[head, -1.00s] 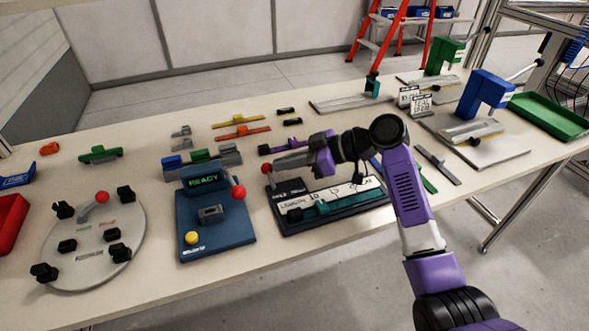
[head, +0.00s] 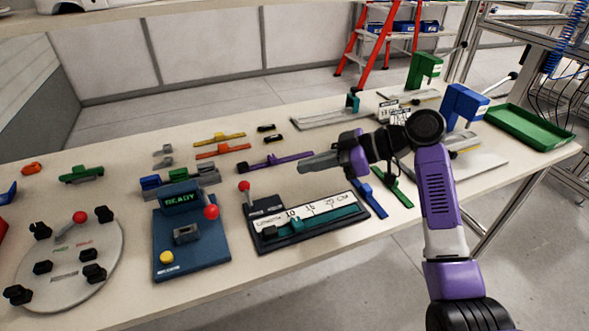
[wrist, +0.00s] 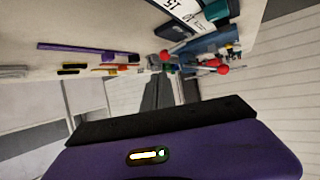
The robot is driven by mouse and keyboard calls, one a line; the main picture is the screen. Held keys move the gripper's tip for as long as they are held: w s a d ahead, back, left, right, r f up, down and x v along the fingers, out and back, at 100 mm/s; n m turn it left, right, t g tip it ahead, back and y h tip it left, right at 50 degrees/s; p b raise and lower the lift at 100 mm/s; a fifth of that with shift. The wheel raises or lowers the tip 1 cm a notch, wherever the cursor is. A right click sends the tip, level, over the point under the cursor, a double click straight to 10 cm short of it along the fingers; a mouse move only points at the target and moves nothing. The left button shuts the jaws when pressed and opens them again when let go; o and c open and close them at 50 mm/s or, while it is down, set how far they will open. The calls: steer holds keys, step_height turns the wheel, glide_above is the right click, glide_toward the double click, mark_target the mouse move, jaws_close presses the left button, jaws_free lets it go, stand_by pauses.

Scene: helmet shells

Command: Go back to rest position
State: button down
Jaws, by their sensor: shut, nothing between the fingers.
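My gripper (head: 303,166) is shut and empty in the head view. It points left, raised above the table behind the dark length gauge. The gauge (head: 262,243) has a white scale, a teal slider and a red-knobbed lever. In the wrist view my gripper's grey fingers (wrist: 158,92) are together, and part of the gauge's scale (wrist: 180,8) shows at the top. My purple arm comes in from the lower right of the head view.
A blue device (head: 215,253) reading READY and a round grey plate (head: 100,262) stand to the left. Small coloured parts lie behind, including a purple bar (head: 275,162). Blue and green presses and a green tray (head: 535,128) are at the right. A red ladder (head: 352,45) stands beyond.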

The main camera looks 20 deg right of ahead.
steer(key=shift+s+d+r, duration=0.15)
steer(key=shift+d+r, duration=0.05)
steer(key=shift+d, duration=0.15)
stand_by(0.3)
